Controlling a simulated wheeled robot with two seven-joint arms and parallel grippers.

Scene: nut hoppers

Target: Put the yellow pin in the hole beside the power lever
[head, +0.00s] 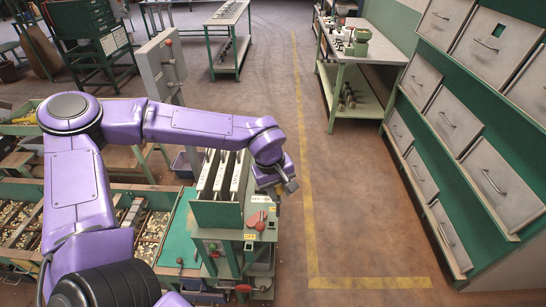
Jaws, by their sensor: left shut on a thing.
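My left gripper (287,187) is at the end of the purple arm, beside the upper right of the green and grey machine (222,214). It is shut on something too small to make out. I cannot pick out the yellow pin for certain. A red lever-like part (256,220) is on the machine's front right, just below and left of the gripper. A small yellow patch (250,237) is under it. I cannot tell which part is the power lever, and the hole does not show clearly. My right gripper is not in view.
Bins of small parts (22,214) lie at the left, partly behind my arm. A grey cabinet (161,66) stands behind the machine. A workbench (362,47) is at the back, and a rack of grey drawers (497,85) at the right. The floor right of the machine is clear.

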